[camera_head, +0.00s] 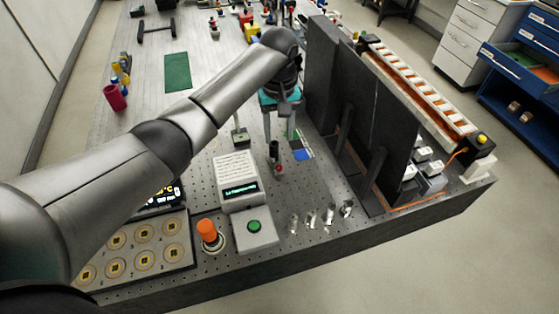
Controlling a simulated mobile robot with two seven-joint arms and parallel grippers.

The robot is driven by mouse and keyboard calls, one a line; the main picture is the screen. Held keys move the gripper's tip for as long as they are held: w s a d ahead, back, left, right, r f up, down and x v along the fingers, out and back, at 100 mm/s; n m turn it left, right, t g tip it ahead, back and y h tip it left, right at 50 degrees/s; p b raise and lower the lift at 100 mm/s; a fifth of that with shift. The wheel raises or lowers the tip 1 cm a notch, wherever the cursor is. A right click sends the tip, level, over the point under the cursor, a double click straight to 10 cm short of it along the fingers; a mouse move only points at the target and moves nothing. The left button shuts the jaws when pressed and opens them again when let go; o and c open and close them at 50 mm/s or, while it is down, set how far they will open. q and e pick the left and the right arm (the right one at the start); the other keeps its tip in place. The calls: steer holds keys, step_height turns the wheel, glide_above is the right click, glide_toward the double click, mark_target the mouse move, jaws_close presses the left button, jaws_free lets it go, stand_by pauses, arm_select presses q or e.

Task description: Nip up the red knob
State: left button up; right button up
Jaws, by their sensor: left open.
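My left gripper (279,134) is above the bench in the middle of the head view, its fingers pointing down and apart, with nothing between them. A small red knob (279,169) shows just below the fingertips, beside a short black post (274,151). It is small, and I cannot tell whether it is fixed to that post. The gripper does not appear to touch it. My right gripper is out of view.
Tall black panels (347,100) stand close to the right of the gripper. A white display box (237,180), an orange knob (208,234) and a green button box (254,230) are nearer. Small clear glass pieces (328,214) stand near the front edge.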

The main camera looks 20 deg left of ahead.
mark_target(279, 167)
arm_select(q)
step_height(279, 167, down, 10)
steer(key=shift+f+b, duration=0.15)
steer(key=shift+b, duration=0.65)
steer(key=shift+f, duration=0.55)
steer(key=shift+c, duration=0.3)
jaws_close()
